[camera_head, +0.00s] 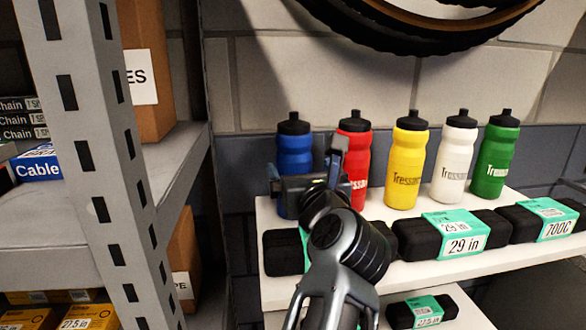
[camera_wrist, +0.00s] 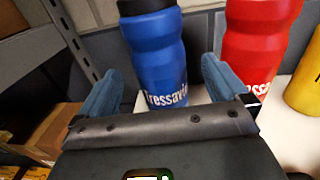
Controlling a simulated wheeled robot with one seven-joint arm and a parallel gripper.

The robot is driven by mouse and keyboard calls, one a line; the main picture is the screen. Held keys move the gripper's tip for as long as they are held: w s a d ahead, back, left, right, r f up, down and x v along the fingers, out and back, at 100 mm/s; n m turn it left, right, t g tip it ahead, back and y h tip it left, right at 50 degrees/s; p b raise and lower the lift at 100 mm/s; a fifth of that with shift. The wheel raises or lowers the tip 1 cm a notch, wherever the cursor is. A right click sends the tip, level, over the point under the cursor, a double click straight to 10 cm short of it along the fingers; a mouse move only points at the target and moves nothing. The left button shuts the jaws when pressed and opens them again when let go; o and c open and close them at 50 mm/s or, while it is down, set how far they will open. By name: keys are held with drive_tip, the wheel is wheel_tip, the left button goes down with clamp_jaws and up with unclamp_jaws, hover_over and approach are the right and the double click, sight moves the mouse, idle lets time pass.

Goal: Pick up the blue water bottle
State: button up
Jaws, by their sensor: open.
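The blue water bottle (camera_head: 294,150) stands upright with a black cap at the left end of the white shelf. In the head view my gripper (camera_head: 306,170) is in front of it and hides part of its lower body. In the wrist view the blue bottle (camera_wrist: 158,62) stands ahead, between the directions of the two fingers. My gripper (camera_wrist: 158,85) is open, with one finger on each side of the bottle's lower part in the picture. I cannot tell whether the fingertips reach around it. Nothing is held.
A red bottle (camera_head: 356,152) stands close to the right of the blue one. Yellow (camera_head: 406,165), white (camera_head: 453,160) and green (camera_head: 495,155) bottles follow. Black tube packs (camera_head: 452,234) lie along the shelf front. A grey metal rack (camera_head: 85,130) stands at left.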

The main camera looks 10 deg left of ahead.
sight(298, 169)
drive_tip(key=shift+p+x, duration=0.65)
drive_tip(key=shift+x, duration=2)
drive_tip(key=shift+f, duration=0.15)
drive_tip(key=shift+s, duration=0.1)
drive_tip(key=shift+c, duration=0.4)
drive_tip(key=c, duration=0.9)
